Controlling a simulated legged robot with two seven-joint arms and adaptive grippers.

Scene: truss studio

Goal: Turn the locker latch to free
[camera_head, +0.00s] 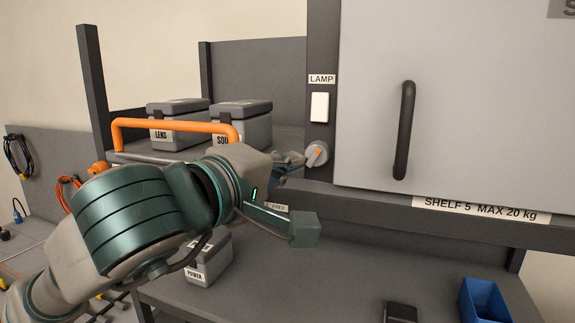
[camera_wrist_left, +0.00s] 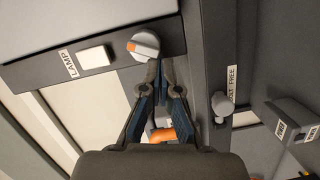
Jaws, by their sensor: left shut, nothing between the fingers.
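A round grey dial with an orange mark (camera_head: 316,154) sits on the dark post left of the grey locker door (camera_head: 460,100), below the LAMP switch. In the left wrist view the dial (camera_wrist_left: 145,45) is just beyond my fingertips; I cannot tell whether they touch it. My left gripper (camera_head: 294,160) is shut and empty, beside the dial's left side; it also shows in the left wrist view (camera_wrist_left: 161,68). A second grey knob (camera_wrist_left: 222,105) stands by a label that appears to read BOLT FREE. My wrist partly covers this label in the head view. My right gripper is out of view.
A white LAMP switch (camera_head: 319,107) is above the dial. A dark vertical handle (camera_head: 404,130) stands out from the door. An orange bar (camera_head: 175,124) and lidded grey boxes (camera_head: 242,122) are left of the post. A blue bin (camera_head: 484,300) is on the lower shelf.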

